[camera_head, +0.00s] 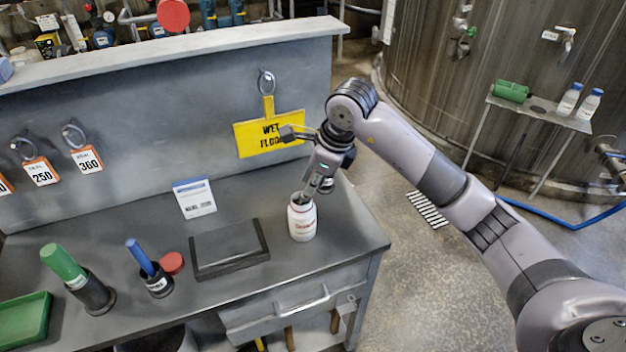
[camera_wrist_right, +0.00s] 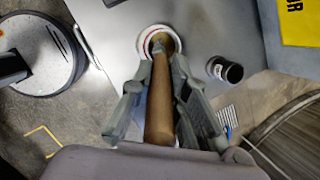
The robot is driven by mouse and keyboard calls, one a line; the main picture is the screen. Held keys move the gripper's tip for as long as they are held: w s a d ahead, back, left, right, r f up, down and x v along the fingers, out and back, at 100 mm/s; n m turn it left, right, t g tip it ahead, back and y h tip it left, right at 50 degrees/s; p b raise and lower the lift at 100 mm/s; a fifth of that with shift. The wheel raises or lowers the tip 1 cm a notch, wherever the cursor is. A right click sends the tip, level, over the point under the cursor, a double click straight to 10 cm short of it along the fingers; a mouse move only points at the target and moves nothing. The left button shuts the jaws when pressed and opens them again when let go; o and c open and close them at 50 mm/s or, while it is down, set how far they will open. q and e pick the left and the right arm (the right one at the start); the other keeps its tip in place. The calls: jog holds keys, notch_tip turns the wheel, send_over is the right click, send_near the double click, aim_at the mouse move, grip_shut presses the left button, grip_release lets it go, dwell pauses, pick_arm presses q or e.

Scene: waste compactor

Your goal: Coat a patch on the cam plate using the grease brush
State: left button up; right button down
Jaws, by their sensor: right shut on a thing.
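A white jar (camera_head: 302,222) with a red label stands on the right part of the grey bench. My right gripper (camera_head: 316,186) is directly above it, pointing down. In the right wrist view the gripper (camera_wrist_right: 160,75) is shut on the brown wooden handle of the grease brush (camera_wrist_right: 160,105). The brush's far end goes into the open mouth of the jar (camera_wrist_right: 145,40), so its bristles are hidden. A dark, framed flat plate (camera_head: 228,246), which seems to be the cam plate, lies on the bench left of the jar. My left gripper is not in view.
A red disc (camera_head: 172,263), a blue-handled tool (camera_head: 140,257) in a holder and a green-handled tool (camera_head: 64,262) stand left of the plate. A white card (camera_head: 194,197) stands behind. A yellow sign (camera_head: 268,134) hangs on the panel.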

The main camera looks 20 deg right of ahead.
jog(key=shift+w+r+p, duration=0.1)
jog(key=shift+r+p, duration=1.65)
jog(key=shift+r, duration=1.65)
